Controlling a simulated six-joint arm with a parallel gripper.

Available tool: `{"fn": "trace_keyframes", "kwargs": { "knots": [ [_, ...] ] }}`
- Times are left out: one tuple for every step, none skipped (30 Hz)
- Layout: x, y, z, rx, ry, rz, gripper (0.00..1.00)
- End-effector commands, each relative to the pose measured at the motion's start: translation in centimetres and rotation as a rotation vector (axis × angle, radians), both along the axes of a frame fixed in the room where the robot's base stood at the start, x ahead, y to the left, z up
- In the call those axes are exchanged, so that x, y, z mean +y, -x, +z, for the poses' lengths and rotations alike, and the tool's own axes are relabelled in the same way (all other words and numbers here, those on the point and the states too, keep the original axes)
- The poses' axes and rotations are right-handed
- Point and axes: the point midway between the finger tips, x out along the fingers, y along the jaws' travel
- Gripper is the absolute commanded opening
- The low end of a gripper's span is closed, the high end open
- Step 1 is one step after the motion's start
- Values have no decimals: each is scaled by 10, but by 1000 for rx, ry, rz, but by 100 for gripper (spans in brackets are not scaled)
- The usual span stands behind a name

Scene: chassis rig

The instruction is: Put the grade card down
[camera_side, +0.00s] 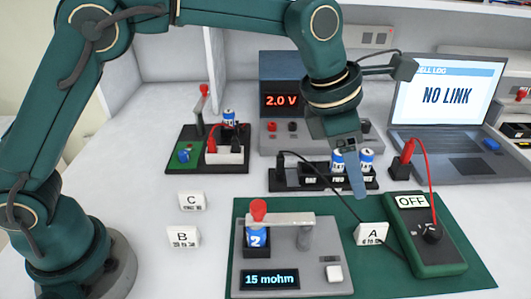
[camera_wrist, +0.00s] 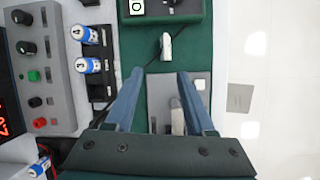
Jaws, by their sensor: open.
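Grade card A (camera_side: 371,235), a small white tented card, stands upright on the green mat (camera_side: 470,282) between the cell tester and the multimeter. In the wrist view the card (camera_wrist: 167,46) shows from above as a narrow white shape just beyond my fingertips. My gripper (camera_side: 357,188) is open and empty, its blue fingers pointing down above and behind card A, apart from it. Both fingers show in the wrist view (camera_wrist: 160,72). Card B (camera_side: 183,237) and card C (camera_side: 192,201) stand on the white table left of the mat.
The grey tester (camera_side: 335,262) holds cell 2 (camera_side: 256,238) and reads "15 mohm". The multimeter (camera_side: 425,255) reads "OFF", with a red lead. A black rack (camera_side: 285,178) with two cells stands behind the mat. The supply (camera_side: 283,75) and laptop (camera_side: 447,95) stand farther back.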

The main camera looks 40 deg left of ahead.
Motion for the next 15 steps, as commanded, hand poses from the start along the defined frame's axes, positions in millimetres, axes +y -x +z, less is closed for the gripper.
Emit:
{"fn": "trace_keyframes", "kwargs": {
  "knots": [
    [12, 3, 11, -36, -28, -66, 55],
    [20, 6, 16, -58, -52, -120, 55],
    [31, 11, 24, -91, -87, -199, 55],
    [40, 15, 29, -116, -116, -261, 55],
    [49, 20, 34, -141, -148, -327, 55],
    [61, 27, 40, -173, -191, -414, 55],
    [69, 32, 45, -197, -223, -478, 55],
    [78, 38, 48, -217, -255, -543, 55],
    [88, 46, 52, -245, -300, -631, 55],
    [96, 53, 55, -264, -334, -697, 55],
    [104, 60, 57, -282, -368, -762, 55],
    [114, 69, 59, -305, -415, -850, 55],
    [121, 76, 60, -322, -451, -916, 55],
    [128, 84, 60, -337, -486, -982, 55],
    [137, 94, 60, -355, -533, -1070, 55]
  ]
}}
